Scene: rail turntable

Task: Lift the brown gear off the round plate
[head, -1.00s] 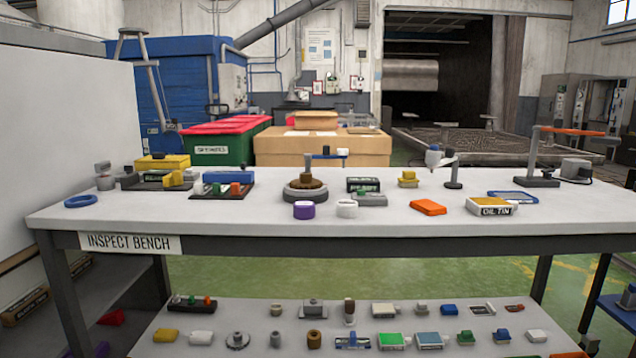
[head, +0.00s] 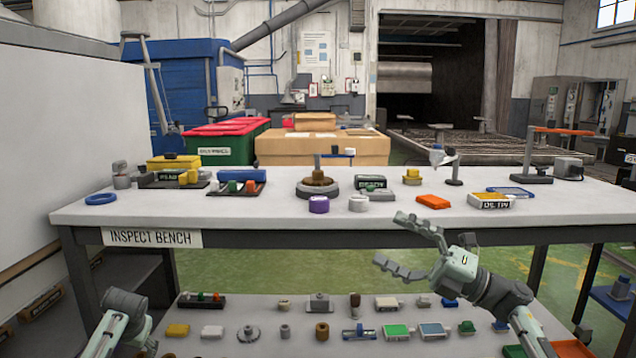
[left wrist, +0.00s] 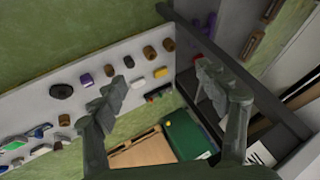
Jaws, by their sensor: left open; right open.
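The brown gear (head: 318,179) lies on the round grey plate (head: 304,190) in the middle of the bench top, with a thin post and a crossbar just behind it. My right gripper (head: 390,240) is open and empty in front of the bench's front edge, to the right of the gear and nearer to me. My left arm (head: 126,310) shows low at the left in the head view, where its fingertips cannot be made out. In the left wrist view my left gripper (left wrist: 160,92) has its two fingers wide apart with nothing between them. Neither gripper touches the gear.
A purple round piece (head: 318,205) and a white one (head: 358,203) stand just in front of the plate. A green-and-grey block (head: 370,184) is to its right. An orange block (head: 433,201) lies near the front edge. The lower shelf (head: 262,351) holds many small parts.

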